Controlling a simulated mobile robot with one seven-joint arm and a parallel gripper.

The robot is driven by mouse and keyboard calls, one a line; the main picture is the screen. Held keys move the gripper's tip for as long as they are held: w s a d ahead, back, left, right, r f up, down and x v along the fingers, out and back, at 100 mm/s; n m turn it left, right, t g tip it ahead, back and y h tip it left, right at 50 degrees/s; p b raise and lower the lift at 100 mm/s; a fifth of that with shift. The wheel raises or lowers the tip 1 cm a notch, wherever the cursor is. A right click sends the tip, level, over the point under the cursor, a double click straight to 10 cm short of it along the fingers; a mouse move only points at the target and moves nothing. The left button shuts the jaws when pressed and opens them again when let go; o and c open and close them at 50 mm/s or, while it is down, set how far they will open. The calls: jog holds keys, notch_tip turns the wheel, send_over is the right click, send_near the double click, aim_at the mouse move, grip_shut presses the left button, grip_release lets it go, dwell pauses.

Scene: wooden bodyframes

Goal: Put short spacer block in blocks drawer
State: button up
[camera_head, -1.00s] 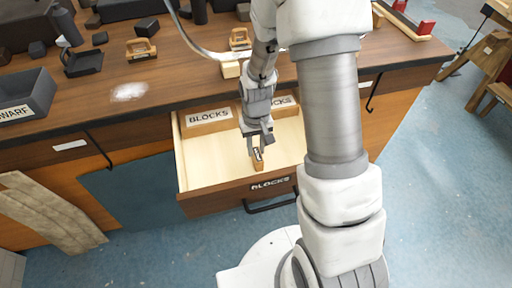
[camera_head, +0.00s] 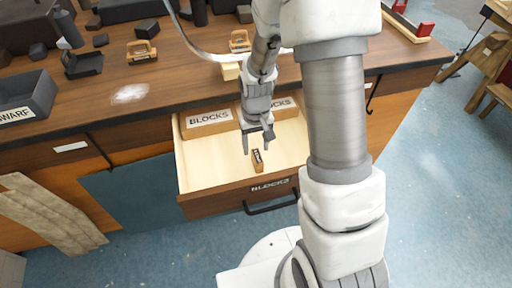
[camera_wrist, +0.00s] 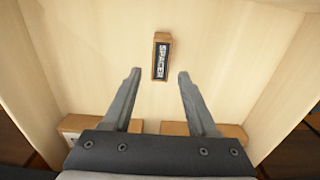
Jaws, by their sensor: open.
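The short spacer block (camera_head: 257,160) is a small wooden block with a dark label. It lies on the floor of the open blocks drawer (camera_head: 205,172), near the drawer's middle. In the wrist view the block (camera_wrist: 161,57) reads SPACER and lies just beyond the fingertips, in line with the gap between them. My gripper (camera_head: 258,149) is open and empty above the drawer, apart from the block. Its two fingers also show in the wrist view (camera_wrist: 158,73) with bare drawer floor between them.
Wooden blocks labelled BLOCKS (camera_head: 207,121) stand at the back of the drawer. The workbench top (camera_head: 180,80) carries clamps and a dark bin (camera_head: 28,98) at the left. The drawer's left part and front are clear.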

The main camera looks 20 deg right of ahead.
notch_tip(320, 180, up, 10)
jog(key=p, duration=0.2)
notch_tip(320, 180, up, 13)
jog(key=t, duration=0.3)
send_over(256, 152)
jog(key=s, duration=0.6)
jog(key=s+r+t, duration=0.2)
jog(key=s+r, duration=0.4)
jog(key=s, duration=0.3)
jog(key=shift+s+d+r+t, duration=0.15)
jog(key=shift+s+r+t, duration=0.1)
jog(key=shift+s+t, duration=0.1)
jog(key=shift+r, duration=0.1)
notch_tip(256, 152, up, 4)
jog(key=p, duration=0.3)
jog(key=shift+p, duration=0.3)
